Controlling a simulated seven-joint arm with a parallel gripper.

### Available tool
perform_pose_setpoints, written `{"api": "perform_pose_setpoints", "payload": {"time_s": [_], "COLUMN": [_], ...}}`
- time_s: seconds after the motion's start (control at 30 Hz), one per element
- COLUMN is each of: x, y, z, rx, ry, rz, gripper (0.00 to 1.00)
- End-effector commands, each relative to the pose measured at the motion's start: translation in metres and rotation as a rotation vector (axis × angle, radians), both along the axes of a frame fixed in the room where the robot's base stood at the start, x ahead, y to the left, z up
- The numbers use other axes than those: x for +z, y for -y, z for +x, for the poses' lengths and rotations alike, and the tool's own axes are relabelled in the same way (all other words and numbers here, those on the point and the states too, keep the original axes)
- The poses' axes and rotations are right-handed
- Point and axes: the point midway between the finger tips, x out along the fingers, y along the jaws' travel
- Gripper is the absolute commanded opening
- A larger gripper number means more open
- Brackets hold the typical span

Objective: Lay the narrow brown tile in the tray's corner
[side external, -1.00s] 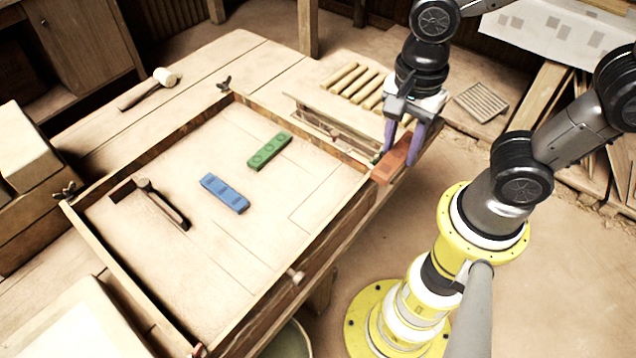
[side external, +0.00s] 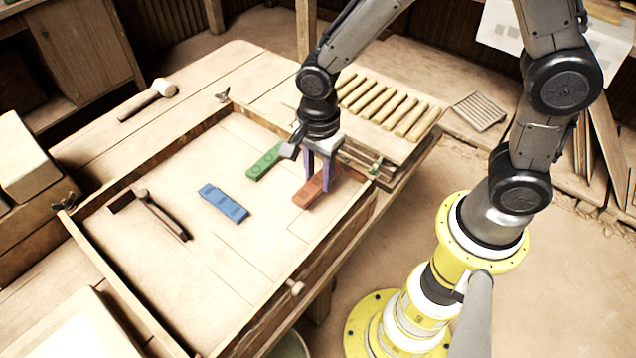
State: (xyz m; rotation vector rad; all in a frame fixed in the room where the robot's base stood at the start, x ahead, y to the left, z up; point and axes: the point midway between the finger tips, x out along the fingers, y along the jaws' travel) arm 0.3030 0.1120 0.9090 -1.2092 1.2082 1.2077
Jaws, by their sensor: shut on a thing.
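My gripper (side external: 318,182) points down over the right part of the wooden tray (side external: 133,288), its purple fingers shut on a reddish-brown tile (side external: 308,195). I cannot tell whether the tile touches the tray floor. A green tile (side external: 265,161) lies in the tray just left of the gripper, partly hidden by it. A blue tile (side external: 222,203) lies nearer the tray's middle. The tray's far right corner is partly hidden behind my arm.
A dark tool with a handle (side external: 160,213) lies in the tray's left part. A mallet (side external: 148,100) lies on the table behind the tray. A rack of several wooden rods (side external: 385,105) stands beyond the right rim. The tray's front floor is clear.

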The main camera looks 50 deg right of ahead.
Motion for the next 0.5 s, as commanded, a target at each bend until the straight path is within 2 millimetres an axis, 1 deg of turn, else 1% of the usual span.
{"api": "perform_pose_setpoints", "payload": {"time_s": [0.1,0.2,0.3,0.5], "x": [-0.018,-0.029,-0.032,-0.032], "y": [0.000,0.000,0.000,0.000], "z": [0.000,0.001,0.001,0.001], "rx": [0.000,0.000,0.000,0.000], "ry": [-0.006,-0.004,-0.001,-0.001], "rz": [-0.002,-0.001,0.000,0.000], "gripper": [0.00,0.00,0.00,0.00]}}
